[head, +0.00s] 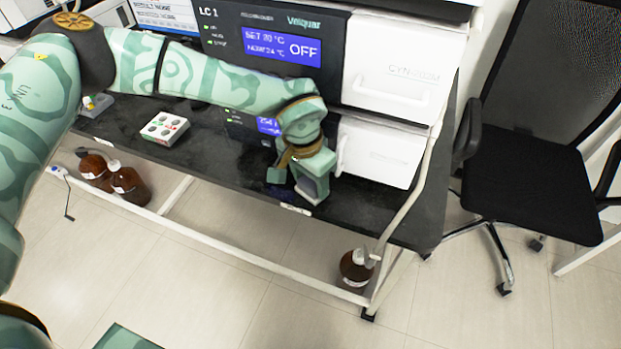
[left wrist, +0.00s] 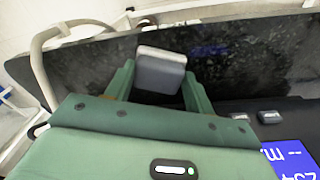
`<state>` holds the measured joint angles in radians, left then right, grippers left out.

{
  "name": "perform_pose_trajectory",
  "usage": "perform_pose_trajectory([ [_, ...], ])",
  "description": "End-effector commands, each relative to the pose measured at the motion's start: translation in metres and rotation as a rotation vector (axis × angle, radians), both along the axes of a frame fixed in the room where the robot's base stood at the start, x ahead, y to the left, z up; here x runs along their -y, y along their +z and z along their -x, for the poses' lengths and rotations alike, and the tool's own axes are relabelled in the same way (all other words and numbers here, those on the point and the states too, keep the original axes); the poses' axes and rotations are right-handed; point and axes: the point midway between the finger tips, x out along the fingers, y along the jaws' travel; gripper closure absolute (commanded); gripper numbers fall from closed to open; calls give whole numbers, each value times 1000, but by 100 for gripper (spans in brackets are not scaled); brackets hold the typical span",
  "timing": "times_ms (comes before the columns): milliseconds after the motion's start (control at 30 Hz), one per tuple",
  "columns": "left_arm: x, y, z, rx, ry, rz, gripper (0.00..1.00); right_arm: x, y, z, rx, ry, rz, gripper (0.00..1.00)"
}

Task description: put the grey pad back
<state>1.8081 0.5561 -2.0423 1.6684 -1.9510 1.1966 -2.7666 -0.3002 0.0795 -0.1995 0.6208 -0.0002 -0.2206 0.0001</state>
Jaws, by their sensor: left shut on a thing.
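My left gripper (head: 312,188) is over the dark bench, in front of the lower instrument unit and near the bench's front edge. In the left wrist view my left gripper (left wrist: 158,84) has its two green fingers on either side of the grey pad (left wrist: 160,69). The fingers are shut on the pad, a small block with a lighter grey end. I cannot clearly tell the pad from the gripper in the head view. Whether the pad touches the bench is unclear. My right gripper is not in view.
The instrument stack (head: 400,70) stands behind, with a white door on each unit. A white box with several grey buttons (head: 164,128) lies on the bench (head: 230,165) to the left. A black chair (head: 530,190) stands right.

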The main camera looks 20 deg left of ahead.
Motion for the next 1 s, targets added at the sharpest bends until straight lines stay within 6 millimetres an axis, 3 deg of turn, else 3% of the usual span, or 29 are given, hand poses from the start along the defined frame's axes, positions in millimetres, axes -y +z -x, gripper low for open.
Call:
perform_pose_trajectory([
  [133,0,-1,0,0,0,0,71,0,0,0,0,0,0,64],
  [167,0,-1,0,0,0,0,41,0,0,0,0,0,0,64],
  [233,0,-1,0,0,0,0,25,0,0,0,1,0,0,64],
  [567,0,4,0,1,0,0,25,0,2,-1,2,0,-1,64],
  [667,-1,20,1,4,1,0,25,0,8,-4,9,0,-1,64],
  [1000,-6,98,6,7,0,1,25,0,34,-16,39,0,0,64],
])
